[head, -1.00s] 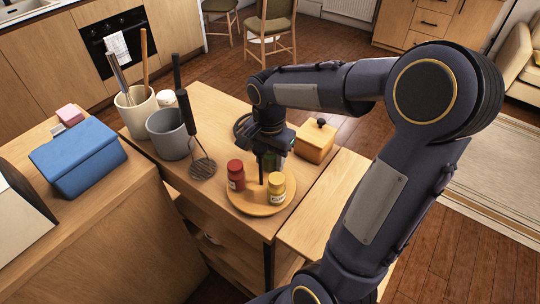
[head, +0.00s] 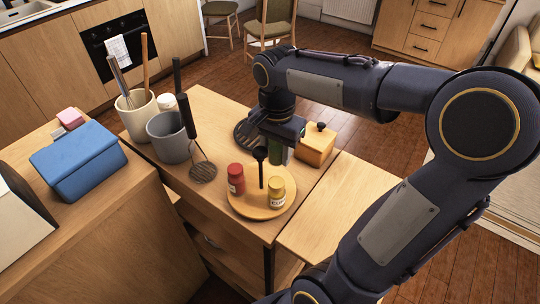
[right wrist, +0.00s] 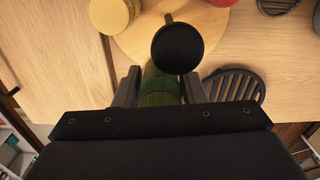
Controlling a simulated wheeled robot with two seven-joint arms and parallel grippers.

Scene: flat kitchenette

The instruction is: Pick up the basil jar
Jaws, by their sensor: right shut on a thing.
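The green basil jar (head: 277,154) is between the fingers of my right gripper (head: 280,146), partly hidden by the hand. In the right wrist view the green jar (right wrist: 160,92) sits between both fingers, which are shut on it. It appears held above the back edge of the round wooden stand (head: 248,208); its exact height is hard to tell. A red jar (head: 236,180) and a yellow-lidded jar (head: 277,193) stand on the stand. Its central post has a black knob (head: 260,153), close beside the basil jar. My left gripper is not in view.
A wooden box with a black knob (head: 316,147) is right of the hand. A black slatted trivet (head: 244,134) lies behind. A grey pot (head: 168,138), a masher (head: 203,171) and a cream utensil crock (head: 138,116) are left. The right side shelf (head: 340,215) is clear.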

